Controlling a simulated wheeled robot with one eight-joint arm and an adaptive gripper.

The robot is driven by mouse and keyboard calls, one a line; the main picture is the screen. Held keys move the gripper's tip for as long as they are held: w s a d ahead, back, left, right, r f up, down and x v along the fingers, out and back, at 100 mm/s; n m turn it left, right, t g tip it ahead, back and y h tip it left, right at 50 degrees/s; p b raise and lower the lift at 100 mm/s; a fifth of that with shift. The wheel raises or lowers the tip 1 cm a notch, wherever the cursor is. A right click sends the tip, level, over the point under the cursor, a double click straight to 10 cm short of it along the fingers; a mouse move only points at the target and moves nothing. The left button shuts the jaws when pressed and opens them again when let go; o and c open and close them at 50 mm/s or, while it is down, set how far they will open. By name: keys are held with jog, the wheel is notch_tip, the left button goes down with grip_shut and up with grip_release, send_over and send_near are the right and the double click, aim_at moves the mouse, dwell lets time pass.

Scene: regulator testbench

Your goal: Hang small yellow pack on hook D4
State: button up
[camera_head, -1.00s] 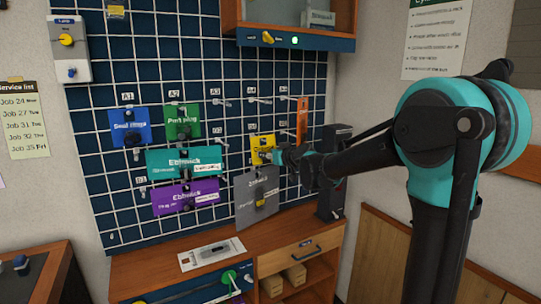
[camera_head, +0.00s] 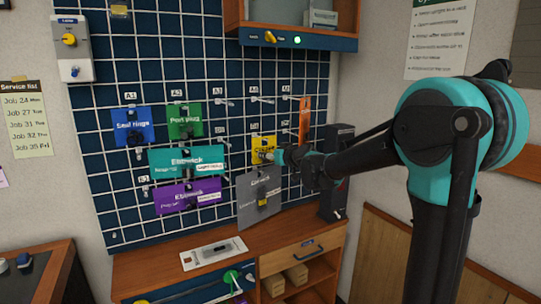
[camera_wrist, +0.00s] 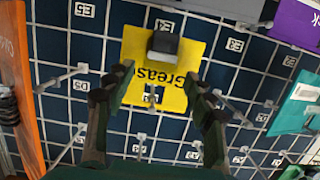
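The small yellow pack (camera_head: 263,143), lettered "Grease", is against the wire grid panel, below the A4 label. It also shows in the wrist view (camera_wrist: 145,75), upside down, with a dark grey block (camera_wrist: 164,47) on it. A thin hook prong (camera_wrist: 153,98) shows at the pack's lettered end and seems to pass through it. My gripper (camera_wrist: 157,88) is open, its two fingers spread on either side of the prong, with nothing between them but the pack behind. In the head view my gripper (camera_head: 280,155) is just right of the pack. The D4 label cannot be read.
A grey pack (camera_head: 257,200) hangs below. An orange pack (camera_head: 304,122) hangs to the right, a teal pack (camera_head: 186,161) and a purple pack (camera_head: 187,197) to the left. A bare hook (camera_wrist: 62,78) by label D5 sticks out near my fingers. A wooden cabinet (camera_head: 290,20) overhangs above.

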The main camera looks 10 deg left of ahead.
jog(key=shift+o, duration=0.2)
jog(key=v, duration=1.2)
jog(key=s+d+f+m+g+h, duration=0.3)
jog(key=s+d+f+g+h, duration=0.1)
jog(key=s+d+f, duration=0.7)
jog(key=s+d+f+m+g+h, duration=0.3)
jog(key=s+d+f, duration=0.9)
jog(key=s+f, duration=0.6)
notch_tip(320, 180, down, 4)
jog(key=shift+f+m+g+h, duration=0.2)
jog(key=shift+m+g+h, duration=0.2)
jog(key=shift+g+h, duration=0.5)
